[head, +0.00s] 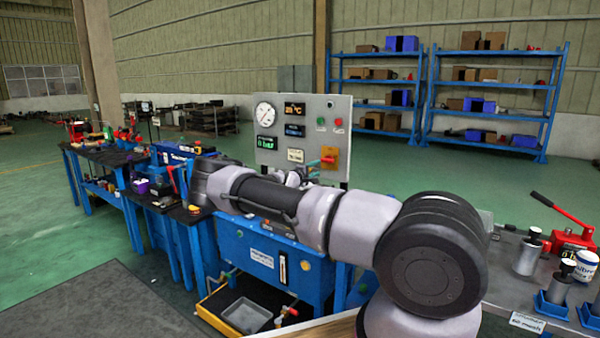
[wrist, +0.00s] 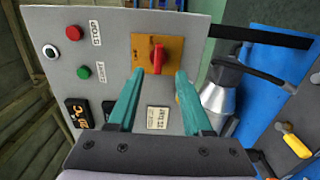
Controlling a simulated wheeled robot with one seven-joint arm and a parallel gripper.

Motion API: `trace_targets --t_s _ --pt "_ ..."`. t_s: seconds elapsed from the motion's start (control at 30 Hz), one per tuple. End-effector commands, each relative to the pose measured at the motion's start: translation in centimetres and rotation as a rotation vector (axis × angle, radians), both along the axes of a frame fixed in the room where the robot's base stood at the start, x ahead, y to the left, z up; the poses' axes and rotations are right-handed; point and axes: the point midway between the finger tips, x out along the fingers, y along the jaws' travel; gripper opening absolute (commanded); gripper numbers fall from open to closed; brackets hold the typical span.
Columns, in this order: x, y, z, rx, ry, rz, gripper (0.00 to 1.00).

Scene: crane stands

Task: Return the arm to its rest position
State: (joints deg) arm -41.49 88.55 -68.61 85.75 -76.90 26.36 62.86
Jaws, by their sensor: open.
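My gripper (wrist: 157,98) is open in the wrist view, with its two teal fingers apart and nothing between them. Past the fingertips is a grey control panel (wrist: 198,32) with a red rotary switch (wrist: 155,58) on an orange plate. I cannot tell whether a fingertip touches the panel. In the head view my arm stretches from the lower right across to the left, in front of the blue machine (head: 262,257). A teal finger of my gripper (head: 318,162) shows beside the panel (head: 340,110), near the orange plate.
A bench (head: 510,268) with metal cylinders and a red hand pump (head: 572,240) stands at the right. Blue-legged workbenches (head: 85,152) with tools stand at the left. A yellow-edged tray (head: 207,316) lies below the machine. Blue shelves (head: 490,98) stand far back. Green floor is open at the left.

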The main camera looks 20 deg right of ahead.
Motion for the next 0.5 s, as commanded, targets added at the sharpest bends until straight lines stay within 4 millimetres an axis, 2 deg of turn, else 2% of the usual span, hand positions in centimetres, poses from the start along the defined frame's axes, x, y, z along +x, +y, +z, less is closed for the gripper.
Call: trace_targets --t_s 0.13,0.27,0.37,0.5 --pt "-0.2 -0.3 0.2 0.008 -0.004 -0.008 0.5" --pt "-1.6 -2.3 1.4 0.077 -0.036 -0.074 0.5" --pt "-4.0 -5.0 2.9 0.181 -0.077 -0.171 0.5" --pt "-8.4 -8.1 4.3 0.366 -0.134 -0.325 0.5"
